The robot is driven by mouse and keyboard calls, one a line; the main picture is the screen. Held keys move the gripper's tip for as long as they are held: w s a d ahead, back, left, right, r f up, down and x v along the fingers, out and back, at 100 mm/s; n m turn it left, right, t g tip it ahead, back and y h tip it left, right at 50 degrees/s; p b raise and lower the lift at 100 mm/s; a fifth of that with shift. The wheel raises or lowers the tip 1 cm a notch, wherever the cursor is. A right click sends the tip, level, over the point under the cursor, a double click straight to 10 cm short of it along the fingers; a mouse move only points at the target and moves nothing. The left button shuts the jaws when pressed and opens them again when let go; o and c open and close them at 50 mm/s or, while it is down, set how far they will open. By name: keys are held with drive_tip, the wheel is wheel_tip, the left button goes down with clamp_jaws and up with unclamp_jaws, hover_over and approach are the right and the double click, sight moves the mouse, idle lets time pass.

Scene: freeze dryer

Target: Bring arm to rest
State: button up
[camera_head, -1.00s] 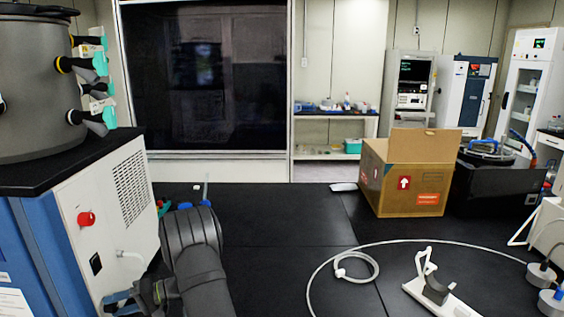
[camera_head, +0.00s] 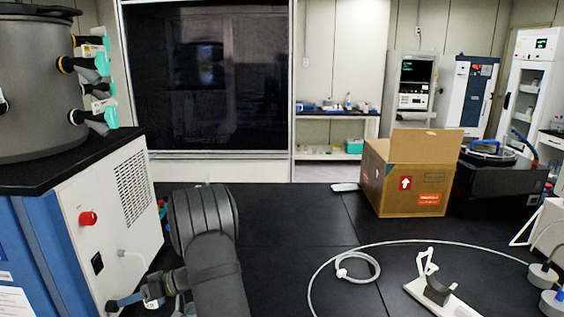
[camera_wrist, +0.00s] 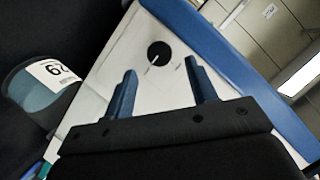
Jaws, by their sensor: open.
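My gripper (camera_wrist: 161,82) is open in the wrist view, its two blue fingers apart with nothing between them. Behind the fingers is a white panel with a round black knob (camera_wrist: 158,53) and a blue edge. I cannot tell whether the fingertips touch the panel, but they look clear of it. In the head view my dark grey arm rises at the bottom, left of the middle, bent beside the white side of the freeze dryer (camera_head: 122,225). The blue end of my gripper shows low beside that side, partly hidden.
A red knob (camera_head: 88,218) and a pale valve (camera_head: 130,255) stick out from the dryer's side, close to my arm. An open cardboard box (camera_head: 408,180), a white hose (camera_head: 318,270) and a white stand (camera_head: 440,298) lie to the right. The bench's middle is clear.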

drive_tip(key=shift+v, duration=1.85)
